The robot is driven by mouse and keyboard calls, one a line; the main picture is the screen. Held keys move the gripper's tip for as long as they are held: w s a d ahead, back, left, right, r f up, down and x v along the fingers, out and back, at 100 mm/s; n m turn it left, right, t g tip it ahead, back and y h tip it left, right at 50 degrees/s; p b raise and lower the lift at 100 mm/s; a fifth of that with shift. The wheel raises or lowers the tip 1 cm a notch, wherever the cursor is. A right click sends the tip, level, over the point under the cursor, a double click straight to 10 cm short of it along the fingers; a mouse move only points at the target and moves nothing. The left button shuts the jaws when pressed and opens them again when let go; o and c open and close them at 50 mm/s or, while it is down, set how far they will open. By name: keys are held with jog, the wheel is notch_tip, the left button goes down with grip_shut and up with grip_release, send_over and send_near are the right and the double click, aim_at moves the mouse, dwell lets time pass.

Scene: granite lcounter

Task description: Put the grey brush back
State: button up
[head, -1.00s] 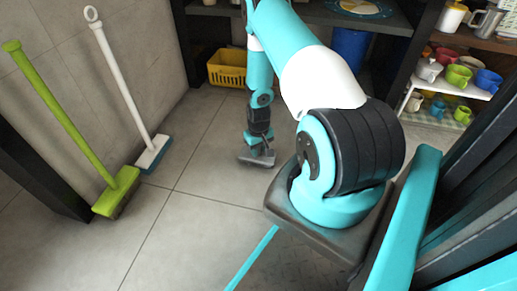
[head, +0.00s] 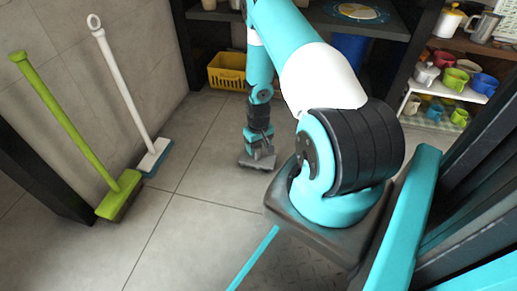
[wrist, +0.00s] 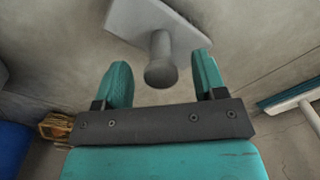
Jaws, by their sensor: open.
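The grey brush has a flat grey head (wrist: 178,22) and a short round handle (wrist: 160,72). In the wrist view the handle's end points towards me and lies between the two teal fingers of my gripper (wrist: 160,61), with gaps on both sides. My gripper is open and not closed on it. In the head view my gripper (head: 262,152) points down near the floor, with the grey brush (head: 250,163) right below it. The handle is mostly hidden there by the gripper.
A green broom (head: 120,193) and a white broom (head: 152,160) lean against the left wall. A yellow basket (head: 227,70) and a blue bin (head: 349,50) stand at the back. A shelf with mugs (head: 456,78) is at right. The tiled floor between is clear.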

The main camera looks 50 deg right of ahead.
notch_tip(320, 180, up, 13)
jog(key=p, duration=0.6)
jog(key=shift+r, duration=0.15)
jog(key=w+a+r+n+t+p, duration=0.1)
jog(key=w+a+r, duration=0.25)
jog(key=r, duration=0.25)
jog(key=w+a+r+n+p, duration=0.1)
jog(key=w+a+r, duration=0.1)
jog(key=a+r, duration=0.3)
jog(key=s+a+r+n+y+p, duration=0.2)
jog(key=a+r+n+y+p, duration=0.15)
jog(key=a+r, duration=1.55)
jog(key=s+a+r+n+p, duration=0.25)
jog(key=s+a+r, duration=0.25)
jog(key=s+r, duration=0.35)
jog(key=s+a+r+n+p, duration=0.2)
jog(key=s+a+r+n, duration=0.1)
jog(key=s+a+r, duration=0.45)
notch_tip(320, 180, up, 38)
jog(key=s+d+g+p, duration=0.1)
jog(key=s+p, duration=0.1)
jog(key=p, duration=3.5)
jog(key=shift+d+r+y, duration=0.2)
jog(key=shift+d+y, duration=0.05)
jog(key=shift+y, duration=0.1)
